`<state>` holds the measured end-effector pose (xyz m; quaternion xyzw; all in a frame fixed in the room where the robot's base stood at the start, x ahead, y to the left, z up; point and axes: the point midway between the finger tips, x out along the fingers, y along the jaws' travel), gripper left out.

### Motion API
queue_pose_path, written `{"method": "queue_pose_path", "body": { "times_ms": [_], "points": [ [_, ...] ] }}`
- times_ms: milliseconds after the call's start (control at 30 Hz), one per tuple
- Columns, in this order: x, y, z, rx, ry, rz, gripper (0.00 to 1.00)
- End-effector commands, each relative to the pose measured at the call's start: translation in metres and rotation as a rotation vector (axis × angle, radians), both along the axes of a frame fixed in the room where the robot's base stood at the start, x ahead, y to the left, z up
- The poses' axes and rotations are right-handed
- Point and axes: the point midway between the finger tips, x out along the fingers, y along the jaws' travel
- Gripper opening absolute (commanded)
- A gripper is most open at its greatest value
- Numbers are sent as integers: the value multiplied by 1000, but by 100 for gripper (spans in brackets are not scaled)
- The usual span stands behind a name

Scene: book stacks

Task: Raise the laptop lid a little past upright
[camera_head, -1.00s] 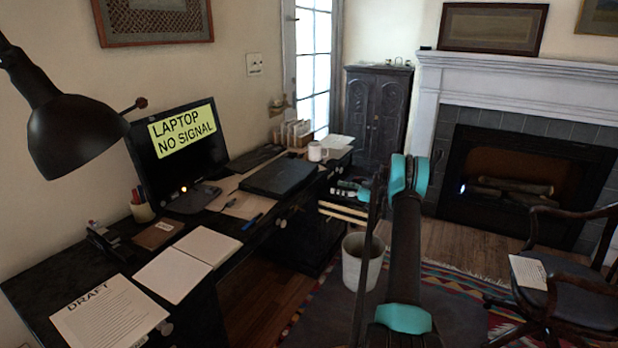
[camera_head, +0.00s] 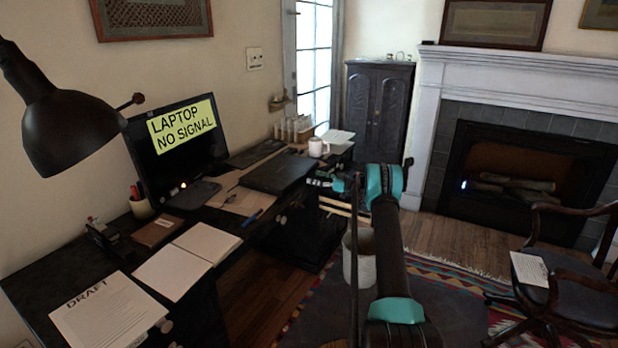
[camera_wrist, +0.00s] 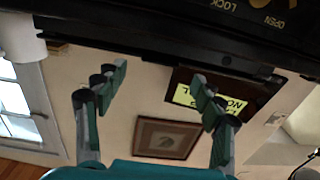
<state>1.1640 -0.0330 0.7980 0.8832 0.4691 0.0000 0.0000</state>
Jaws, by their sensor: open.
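The laptop (camera_head: 277,172) is a dark, flat, closed slab on the desk in the head view, by the desk's front edge. My gripper (camera_head: 326,181) is just to the right of the laptop in the head view, small and partly hidden behind my arm. In the wrist view, which looks upside down, my gripper (camera_wrist: 160,78) is open, with two teal-and-grey fingers apart and nothing between them. A dark edge (camera_wrist: 150,45) crosses above the fingertips there; I cannot tell how much of it is laptop and how much desk. Contact is not clear.
A monitor (camera_head: 150,160) reading "LAPTOP NO SIGNAL" stands behind and left of the laptop. A white mug (camera_head: 318,147) stands beyond it. A blue pen (camera_head: 253,217) lies in front. A waste bin (camera_head: 360,262) and chair (camera_head: 560,275) stand on the floor.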

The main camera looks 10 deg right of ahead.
Motion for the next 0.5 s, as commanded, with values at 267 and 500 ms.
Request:
{"method": "queue_pose_path", "body": {
  "times_ms": [267,500],
  "points": [
    [19,29,0,0,0,1,69],
    [23,33,0,0,0,0,69]
  ]
}}
